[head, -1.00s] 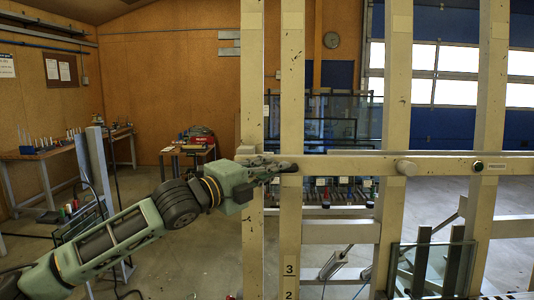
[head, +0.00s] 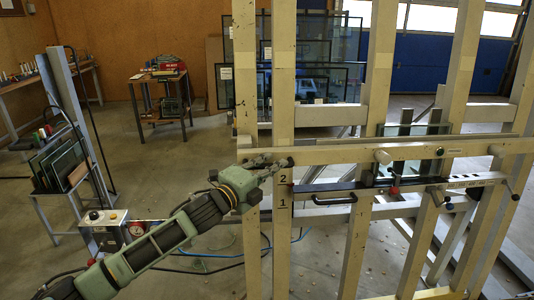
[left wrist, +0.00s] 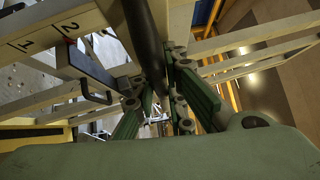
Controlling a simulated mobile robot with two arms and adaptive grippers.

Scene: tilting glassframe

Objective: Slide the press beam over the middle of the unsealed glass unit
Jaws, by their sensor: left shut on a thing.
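The cream press beam (head: 340,153) runs level across the tall frame's uprights, just above the mark 2. A glass unit (head: 412,131) with dark upright strips stands behind the beam on the right. The beam crosses in front of it, with some glass showing above and below. My left gripper (head: 272,163) is shut on a dark handle at the beam's left end. In the left wrist view a dark round bar (left wrist: 143,35) runs between the green fingers (left wrist: 165,100). My right gripper is in neither view.
Below the beam, a lower bar (head: 315,187) carries a black handle and red knobs. Glass sheets (head: 300,80) stand in a rack behind the frame. A glass trolley (head: 60,160) and a control box (head: 103,230) stand at left. Open floor lies between.

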